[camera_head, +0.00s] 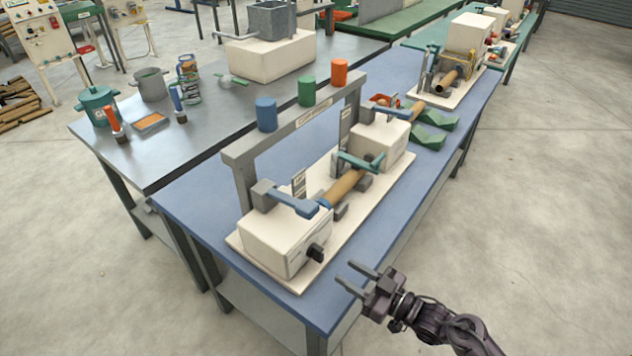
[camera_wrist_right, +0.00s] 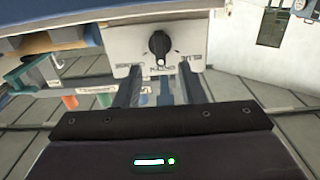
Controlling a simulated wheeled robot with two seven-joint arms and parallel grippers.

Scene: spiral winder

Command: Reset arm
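The spiral winder stands on a cream base plate (camera_head: 378,207) on the blue table. Its near white box (camera_head: 272,240) carries a blue-grey lever (camera_head: 290,203) on top and a black knob (camera_head: 316,252) on its front. A brown tube (camera_head: 345,187) runs towards the far white box (camera_head: 380,143), with a teal lever (camera_head: 358,162) beside it. My right gripper (camera_head: 345,273) is open and empty, off the table's near right edge. In the right wrist view the knob (camera_wrist_right: 160,46) shows beyond the two spread fingers (camera_wrist_right: 158,84), apart from them. My left gripper is out of view.
A grey frame (camera_head: 243,155) with blue, green and orange cylinders stands behind the winder. Another winder (camera_head: 450,75) stands farther back on the blue table (camera_head: 190,195). A grey table (camera_head: 160,165) with pots and tools adjoins at left. Open floor lies at right.

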